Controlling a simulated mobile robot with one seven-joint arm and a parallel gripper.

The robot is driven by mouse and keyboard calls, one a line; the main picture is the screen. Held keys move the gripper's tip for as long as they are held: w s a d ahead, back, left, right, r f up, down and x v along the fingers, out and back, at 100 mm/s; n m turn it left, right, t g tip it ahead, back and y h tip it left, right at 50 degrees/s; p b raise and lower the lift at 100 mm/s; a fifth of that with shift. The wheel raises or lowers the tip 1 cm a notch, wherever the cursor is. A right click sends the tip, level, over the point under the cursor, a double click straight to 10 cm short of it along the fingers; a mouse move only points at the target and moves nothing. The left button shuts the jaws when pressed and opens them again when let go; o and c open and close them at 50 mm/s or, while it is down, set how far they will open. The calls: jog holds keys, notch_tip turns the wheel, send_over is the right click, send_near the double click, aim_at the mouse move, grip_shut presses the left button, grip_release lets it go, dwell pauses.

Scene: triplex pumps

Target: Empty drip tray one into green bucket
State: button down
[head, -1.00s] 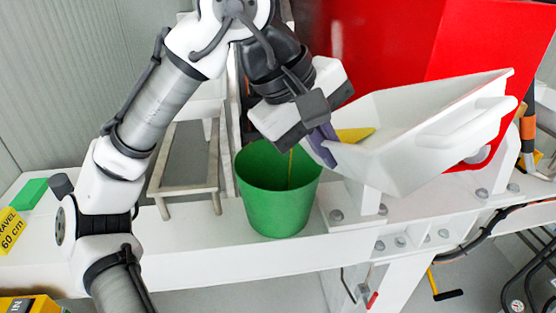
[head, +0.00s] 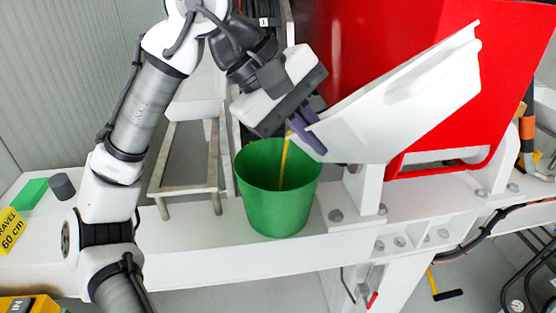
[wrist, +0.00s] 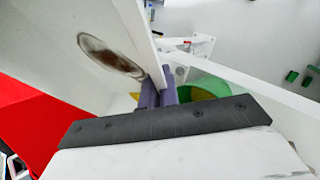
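The white drip tray (head: 410,100) is tilted steeply, its low end over the green bucket (head: 278,205). My gripper (head: 305,130) has purple fingers shut on the tray's low end, just above and right of the bucket. A yellow-brown stream (head: 284,165) falls from the tray's end into the bucket, which stands upright on the white beam. In the wrist view, the tray (wrist: 85,45) shows a dark brown oval stain, the purple fingers (wrist: 158,92) sit at its edge, and part of the bucket (wrist: 205,85) shows behind them.
An empty metal frame (head: 185,165) stands left of the bucket. A red panel (head: 370,40) is behind the tray. A green block (head: 29,193) and dark cylinder (head: 62,187) are on the beam (head: 200,250) at left. Bolts and a bracket lie right of the bucket.

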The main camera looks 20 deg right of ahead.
jog(key=shift+r, duration=0.1)
jog(key=shift+w+a+r+g+h, duration=0.25)
jog(key=shift+w+r+g+h, duration=0.15)
jog(key=shift+w+r+g, duration=0.15)
jog(key=shift+w+a+r+g, duration=0.1)
jog(key=shift+r+g, duration=0.05)
jog(key=shift+g, duration=0.2)
